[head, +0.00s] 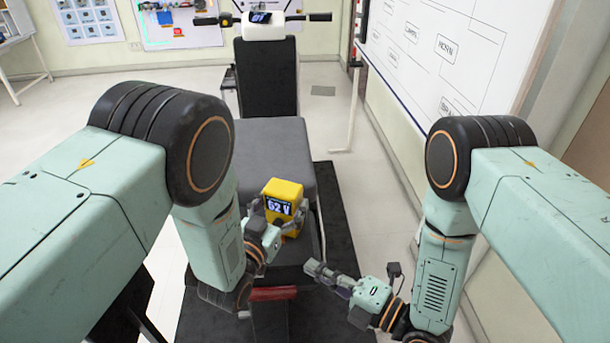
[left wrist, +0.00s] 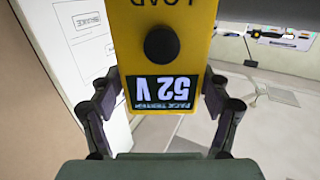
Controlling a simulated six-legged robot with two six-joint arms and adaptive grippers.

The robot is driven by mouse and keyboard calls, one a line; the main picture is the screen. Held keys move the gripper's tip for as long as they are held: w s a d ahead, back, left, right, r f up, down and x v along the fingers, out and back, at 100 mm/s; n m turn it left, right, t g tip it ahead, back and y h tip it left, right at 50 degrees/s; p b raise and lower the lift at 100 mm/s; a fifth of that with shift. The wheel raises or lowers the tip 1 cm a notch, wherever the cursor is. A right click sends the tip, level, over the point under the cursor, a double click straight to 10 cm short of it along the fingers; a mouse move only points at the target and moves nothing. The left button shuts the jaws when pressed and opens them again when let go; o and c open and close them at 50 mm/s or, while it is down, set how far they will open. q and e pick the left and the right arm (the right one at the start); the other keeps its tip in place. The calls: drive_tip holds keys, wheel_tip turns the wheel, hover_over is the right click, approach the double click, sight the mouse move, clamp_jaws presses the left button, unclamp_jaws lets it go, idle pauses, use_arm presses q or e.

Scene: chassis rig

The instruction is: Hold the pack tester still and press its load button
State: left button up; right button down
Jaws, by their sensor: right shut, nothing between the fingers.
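The pack tester (head: 285,192) is a yellow box with a dark display reading 52 V. In the left wrist view the tester (left wrist: 165,60) appears upside down, with its round black load button (left wrist: 161,45) beside the word LOAD. My left gripper (head: 276,214) has its fingers on both sides of the tester; they also show in the left wrist view (left wrist: 160,100). The button cannot be made out in the head view. My right gripper (head: 318,270) is shut and empty, below and to the right of the tester, apart from it.
A grey padded seat (head: 275,150) lies behind the tester, with handlebars and a small display (head: 262,18) beyond. A red bar (head: 273,293) is below my left gripper. A whiteboard (head: 450,50) stands at right. Clear floor (head: 375,200) lies right of the dark mat.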

use_arm(q)
drive_tip(key=o, duration=0.3)
drive_tip(key=shift+w+r, duration=0.15)
drive_tip(key=shift+o, duration=0.2)
drive_tip(key=shift+r, duration=0.1)
drive_tip(key=v, duration=1.2)
